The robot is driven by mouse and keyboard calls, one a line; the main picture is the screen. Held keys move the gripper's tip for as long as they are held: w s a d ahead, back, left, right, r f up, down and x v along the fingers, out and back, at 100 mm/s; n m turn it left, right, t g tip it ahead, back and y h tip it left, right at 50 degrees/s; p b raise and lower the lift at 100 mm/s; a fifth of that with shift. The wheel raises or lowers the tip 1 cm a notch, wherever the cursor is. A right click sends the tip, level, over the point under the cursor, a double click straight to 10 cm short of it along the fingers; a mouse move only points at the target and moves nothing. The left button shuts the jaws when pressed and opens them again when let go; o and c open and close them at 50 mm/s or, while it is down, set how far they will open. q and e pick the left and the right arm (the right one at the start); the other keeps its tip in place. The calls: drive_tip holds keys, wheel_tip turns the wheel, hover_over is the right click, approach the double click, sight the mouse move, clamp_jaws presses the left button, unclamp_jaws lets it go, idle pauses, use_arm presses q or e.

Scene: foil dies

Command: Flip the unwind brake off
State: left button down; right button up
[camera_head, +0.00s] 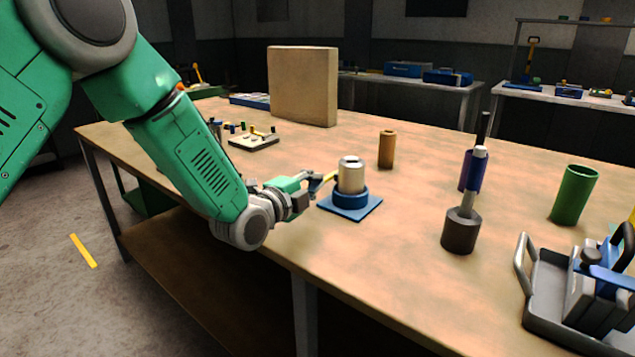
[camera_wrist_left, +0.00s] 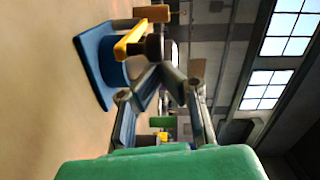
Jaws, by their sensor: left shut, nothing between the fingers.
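The unwind unit (camera_head: 350,205) has a blue square base, a blue ring and a silver roll (camera_head: 351,174) standing upright on it. A yellow lever (camera_head: 329,178), which I take as the brake, sticks out from its left side. In the left wrist view, the blue base (camera_wrist_left: 93,62) and the yellow lever (camera_wrist_left: 130,40) with a dark knob show just beyond my fingers. My left gripper (camera_head: 316,184) is shut and empty beside the lever; it also shows in the left wrist view (camera_wrist_left: 162,72). I cannot tell whether the fingertips touch the lever. My right gripper is out of view.
A brown cylinder (camera_head: 387,149) stands behind the unit. A dark weighted post (camera_head: 461,230), a blue cylinder (camera_head: 468,172), a green cup (camera_head: 574,196) and a handled tray (camera_head: 540,290) stand to the right. A pegged board (camera_head: 253,142) and a large tan block (camera_head: 303,86) are farther back.

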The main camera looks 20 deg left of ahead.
use_arm(q)
drive_tip(key=shift+w+a+m+h, duration=0.15)
drive_tip(key=shift+a+m+h, duration=0.35)
drive_tip(key=shift+a, duration=0.4)
drive_tip(key=shift+w+a+m+g+h, duration=0.2)
drive_tip(key=shift+a+m+g+h, duration=0.1)
drive_tip(key=shift+a+h, duration=0.2)
drive_tip(key=shift+w+a+m+g+h, duration=0.15)
drive_tip(key=shift+a+m+g+h, duration=0.15)
drive_tip(key=shift+a+h, duration=0.2)
drive_tip(key=shift+w+a+b, duration=0.2)
drive_tip(key=shift+w+a, duration=0.4)
drive_tip(key=shift+a, duration=0.3)
drive_tip(key=shift+w+a+b, duration=0.2)
drive_tip(key=shift+w+a, duration=0.4)
drive_tip(key=shift+a, duration=0.3)
drive_tip(key=shift+w+a+r, duration=0.2)
drive_tip(key=shift+a, duration=0.15)
